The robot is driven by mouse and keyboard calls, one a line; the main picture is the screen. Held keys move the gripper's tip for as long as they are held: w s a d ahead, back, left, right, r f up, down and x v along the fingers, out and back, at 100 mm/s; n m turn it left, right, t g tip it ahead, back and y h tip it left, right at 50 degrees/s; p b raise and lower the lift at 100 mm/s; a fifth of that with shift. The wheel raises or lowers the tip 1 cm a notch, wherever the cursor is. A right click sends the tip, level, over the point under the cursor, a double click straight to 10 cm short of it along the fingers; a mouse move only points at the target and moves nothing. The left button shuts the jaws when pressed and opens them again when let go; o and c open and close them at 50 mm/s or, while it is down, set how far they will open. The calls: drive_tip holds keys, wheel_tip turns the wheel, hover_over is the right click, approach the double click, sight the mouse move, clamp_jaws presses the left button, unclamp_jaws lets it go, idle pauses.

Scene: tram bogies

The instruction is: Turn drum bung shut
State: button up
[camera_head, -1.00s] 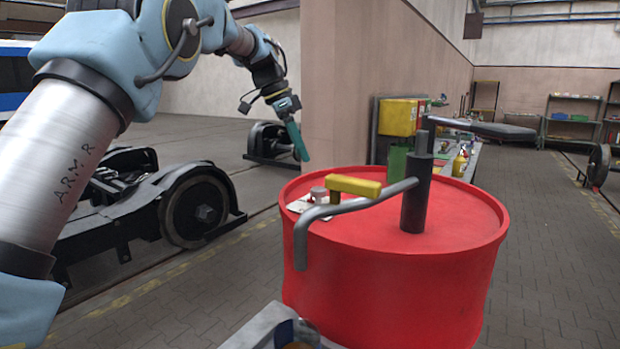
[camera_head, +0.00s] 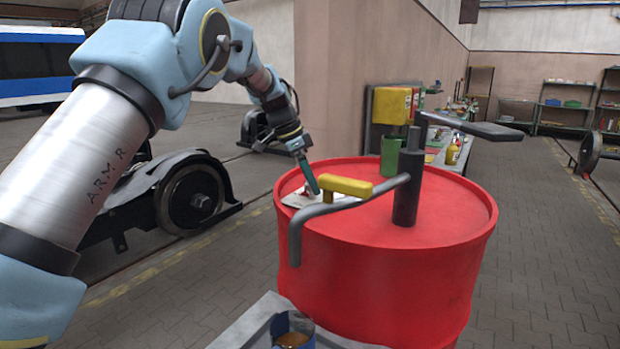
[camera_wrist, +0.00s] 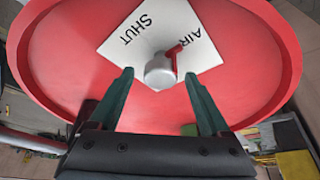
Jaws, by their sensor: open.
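The bung is a grey round cap (camera_wrist: 160,73) with a red pointer (camera_wrist: 176,49). It sits on a white plate (camera_wrist: 118,48) on top of the red drum (camera_head: 450,210). The plate reads SHUT at left and AIR at right in the wrist view, and the pointer lies toward AIR. My gripper (camera_wrist: 159,80) is open, its two green fingertips on either side of the cap's near edge; I cannot tell if they touch it. In the head view my gripper (camera_head: 314,188) is over the plate (camera_head: 296,198), and the cap is mostly hidden.
A lever (camera_head: 480,127) reaches right. A wheeled bogie (camera_head: 185,200) stands left.

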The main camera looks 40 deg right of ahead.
clamp_jaws()
idle(0.5)
drive_tip(key=shift+b, duration=0.3)
drive_tip(key=n+t+b, duration=0.1)
drive_tip(key=n+b, duration=0.1)
drive_tip(key=n, duration=0.2)
drive_tip(key=shift+s+h, duration=0.1)
drive_tip(key=shift+h, duration=0.3)
drive_tip(key=n+t, duration=0.2)
drive_tip(key=n, duration=0.1)
drive_tip(key=shift+s+r+n, duration=0.1)
drive_tip(key=shift+n, duration=0.2)
drive_tip(key=n+t, duration=0.1)
drive_tip(key=n, duration=0.1)
drive_tip(key=n+t+p, duration=0.1)
drive_tip(key=n, duration=0.2)
drive_tip(key=shift+s+d+y, duration=0.1)
drive_tip(key=shift+s+y, duration=0.05)
drive_tip(key=shift+y, duration=0.25)
drive_tip(key=n+t+y+p, duration=0.1)
drive_tip(key=n, duration=0.4)
drive_tip(key=shift+n+y, duration=0.3)
